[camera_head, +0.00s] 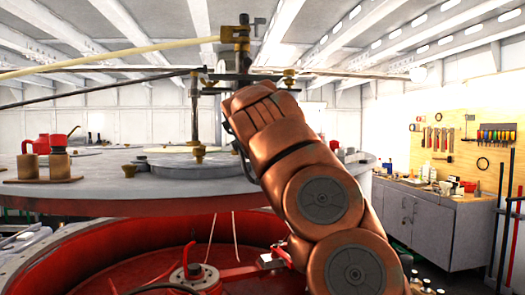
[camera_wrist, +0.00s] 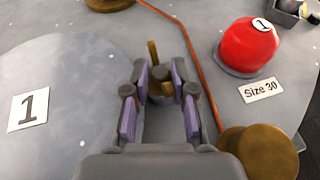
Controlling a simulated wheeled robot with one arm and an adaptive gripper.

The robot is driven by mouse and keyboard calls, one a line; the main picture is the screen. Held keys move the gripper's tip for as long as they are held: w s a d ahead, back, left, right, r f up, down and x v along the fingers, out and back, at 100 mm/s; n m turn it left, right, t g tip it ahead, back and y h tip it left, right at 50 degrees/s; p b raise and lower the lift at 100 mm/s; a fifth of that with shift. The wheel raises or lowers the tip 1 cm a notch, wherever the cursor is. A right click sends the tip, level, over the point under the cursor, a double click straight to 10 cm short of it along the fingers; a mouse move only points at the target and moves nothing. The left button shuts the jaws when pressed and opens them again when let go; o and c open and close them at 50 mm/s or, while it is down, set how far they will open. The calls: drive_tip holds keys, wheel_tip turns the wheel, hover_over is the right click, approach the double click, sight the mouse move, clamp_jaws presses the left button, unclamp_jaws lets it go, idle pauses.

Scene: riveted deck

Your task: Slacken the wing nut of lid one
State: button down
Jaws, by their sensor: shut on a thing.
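Lid one is the grey round plate (camera_wrist: 80,85) marked with a white "1" label (camera_wrist: 28,108) at the left of the wrist view. The brass wing nut (camera_wrist: 153,52) stands at the lid's right edge, one wing pointing up in the picture. My gripper (camera_wrist: 160,90) reaches it from the near side, and its purple-padded fingers are shut on the nut, one on each side. The fingers hide part of the nut. In the head view my copper arm hides the gripper and this nut.
A brass disc (camera_wrist: 262,152) is close to my gripper's right. A reddish-brown line (camera_wrist: 192,55) runs between nut and cap.

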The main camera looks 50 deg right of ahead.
drive_tip(key=shift+f, duration=0.15)
drive_tip(key=c, duration=1)
unclamp_jaws()
drive_tip(key=shift+o, duration=0.2)
drive_tip(key=shift+a+r, duration=0.1)
drive_tip(key=shift+r, duration=0.1)
drive_tip(key=v, duration=1.1)
drive_tip(key=shift+s+a+r, duration=0.2)
drive_tip(key=shift+s, duration=0.05)
drive_tip(key=shift+r, duration=0.1)
